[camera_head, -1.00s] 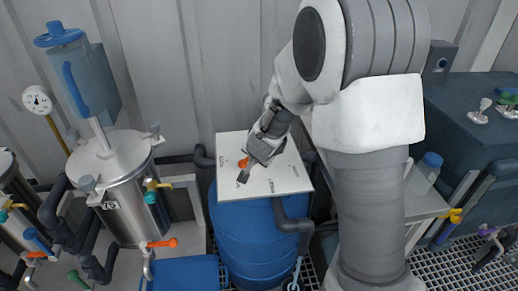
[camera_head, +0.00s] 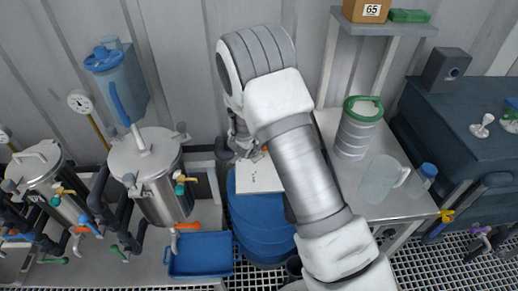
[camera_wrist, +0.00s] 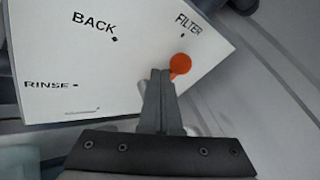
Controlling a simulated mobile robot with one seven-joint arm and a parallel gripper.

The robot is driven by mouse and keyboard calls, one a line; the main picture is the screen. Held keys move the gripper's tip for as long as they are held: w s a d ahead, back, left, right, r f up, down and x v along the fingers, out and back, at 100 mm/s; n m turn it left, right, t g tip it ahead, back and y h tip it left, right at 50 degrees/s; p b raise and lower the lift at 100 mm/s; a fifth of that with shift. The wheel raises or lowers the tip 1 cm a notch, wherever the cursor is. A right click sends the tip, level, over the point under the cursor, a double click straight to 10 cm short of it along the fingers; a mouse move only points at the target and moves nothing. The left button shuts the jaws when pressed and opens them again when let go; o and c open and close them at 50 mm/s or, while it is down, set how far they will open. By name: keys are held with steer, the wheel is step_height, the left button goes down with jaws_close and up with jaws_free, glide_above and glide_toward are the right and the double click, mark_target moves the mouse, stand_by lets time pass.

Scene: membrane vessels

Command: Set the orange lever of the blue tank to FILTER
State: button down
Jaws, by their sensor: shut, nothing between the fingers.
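The blue tank (camera_head: 258,232) stands under my arm in the head view, with a white label board (camera_head: 258,178) on top. My arm covers part of the board. The wrist view shows the board (camera_wrist: 60,55) with the words BACK, FILTER and RINSE, each beside a black dot. The orange lever's round end (camera_wrist: 180,64) lies just below the FILTER dot. The rest of the lever is hidden behind my fingers. My gripper (camera_wrist: 160,73) is shut and empty, its tips right beside the lever's left side; I cannot tell whether they touch.
At right, a bench (camera_head: 405,210) holds a green-lidded canister (camera_head: 357,128) and a clear jug (camera_head: 381,178). The wall is close behind.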

steer(key=shift+w+a+r+p, duration=0.1)
steer(key=shift+w+a+p, duration=0.1)
steer(key=shift+w+p, duration=0.15)
stand_by(0.6)
steer(key=shift+s, duration=0.1)
